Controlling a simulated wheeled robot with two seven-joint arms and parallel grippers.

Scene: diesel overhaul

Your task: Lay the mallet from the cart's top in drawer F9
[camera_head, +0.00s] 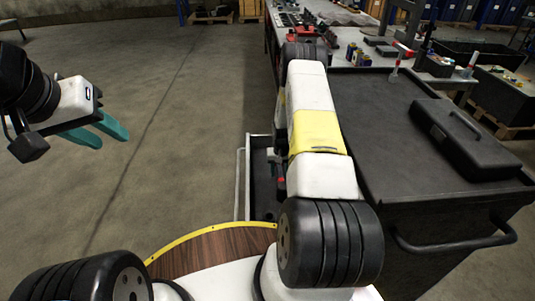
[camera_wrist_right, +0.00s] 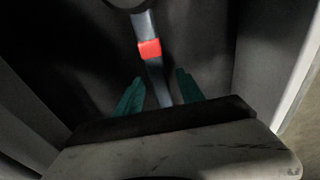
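The mallet (camera_wrist_right: 150,48) lies in the open drawer (camera_head: 243,187), in the right wrist view; its grey handle has a red band, and a dark rounded end is cut off at the top edge. My right gripper (camera_wrist_right: 160,88) is down in the drawer. Its teal fingers stand apart on either side of the handle, with gaps showing, so it is open. No drawer label is readable. My left gripper (camera_head: 110,136) is open and empty over bare floor at the left.
The cart (camera_head: 385,150) stands at the right with a black case (camera_head: 465,138) on its dark top and a handle (camera_head: 455,243) at its near end. A bench (camera_head: 300,28) with parts stands behind. Drawer walls (camera_wrist_right: 275,55) rise close around my right gripper. The floor at left is clear.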

